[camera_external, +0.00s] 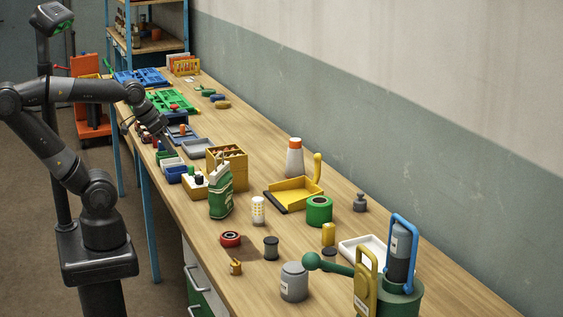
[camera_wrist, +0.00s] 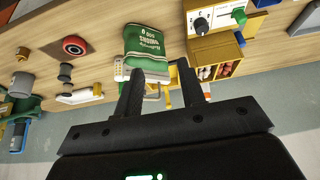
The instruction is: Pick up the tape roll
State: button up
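My gripper (camera_external: 166,138) is above the near edge of the bench, well to the left of and farther back than the roll. In the wrist view my gripper (camera_wrist: 160,68) has its two dark fingers apart with nothing held between them.
A green printed sack (camera_external: 220,190) stands between my gripper and the roll, beside a wooden box (camera_external: 228,162). A yellow dustpan (camera_external: 293,193), a white bottle (camera_external: 294,158) and a spotted white cylinder (camera_external: 258,210) surround the roll. A red ring (camera_external: 230,239) lies nearer the front edge.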

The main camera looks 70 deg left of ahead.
jog(key=shift+o, duration=0.5)
jog(key=o, duration=1.3)
